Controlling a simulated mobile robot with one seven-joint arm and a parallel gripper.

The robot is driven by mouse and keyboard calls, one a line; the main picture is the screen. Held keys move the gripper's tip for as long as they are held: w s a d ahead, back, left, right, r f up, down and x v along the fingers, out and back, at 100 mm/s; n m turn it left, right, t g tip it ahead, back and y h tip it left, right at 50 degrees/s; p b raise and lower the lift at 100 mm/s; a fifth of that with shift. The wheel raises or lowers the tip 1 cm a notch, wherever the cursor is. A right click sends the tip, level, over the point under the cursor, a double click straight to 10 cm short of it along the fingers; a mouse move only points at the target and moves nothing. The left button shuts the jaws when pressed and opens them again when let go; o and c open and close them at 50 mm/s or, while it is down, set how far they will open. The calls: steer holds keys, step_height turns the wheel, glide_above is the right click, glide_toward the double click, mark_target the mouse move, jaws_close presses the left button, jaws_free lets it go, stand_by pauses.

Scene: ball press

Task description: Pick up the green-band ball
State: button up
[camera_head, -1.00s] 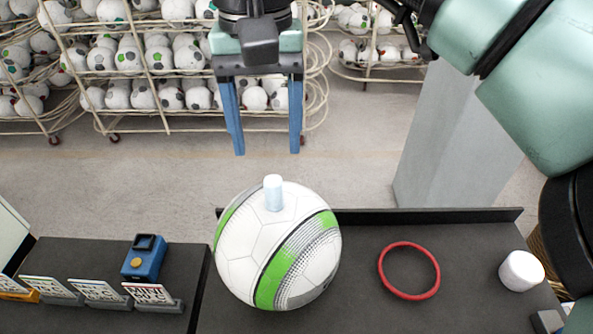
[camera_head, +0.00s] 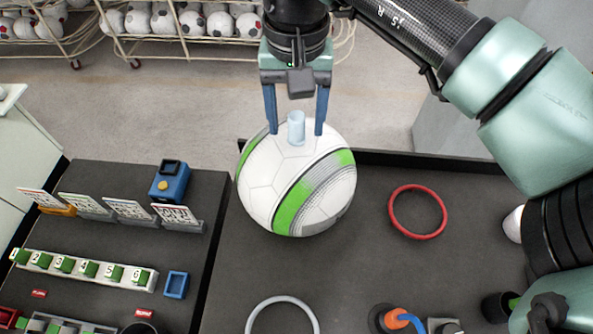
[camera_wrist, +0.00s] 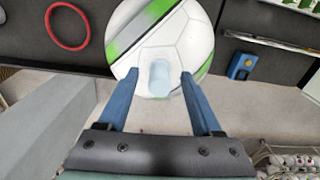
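The green-band ball (camera_head: 300,190) is white with green and grey bands and sits on the dark table near its back edge. A pale, short cylindrical knob (camera_head: 296,127) stands up from its top. My gripper (camera_head: 296,132) points down over the ball, its two blue fingers open on either side of the knob. In the wrist view the ball (camera_wrist: 190,45) lies beyond the fingertips, and the knob (camera_wrist: 159,77) shows between the fingers with a gap on both sides.
A red ring (camera_head: 417,211) lies right of the ball and a grey ring (camera_head: 282,312) in front. A blue device (camera_head: 170,181), several upright cards and a numbered strip (camera_head: 84,268) are on the left table. A raised rim (camera_head: 420,163) runs along the back.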

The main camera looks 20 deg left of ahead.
jaws_close()
steer(key=shift+r, duration=0.1)
stand_by(1.2)
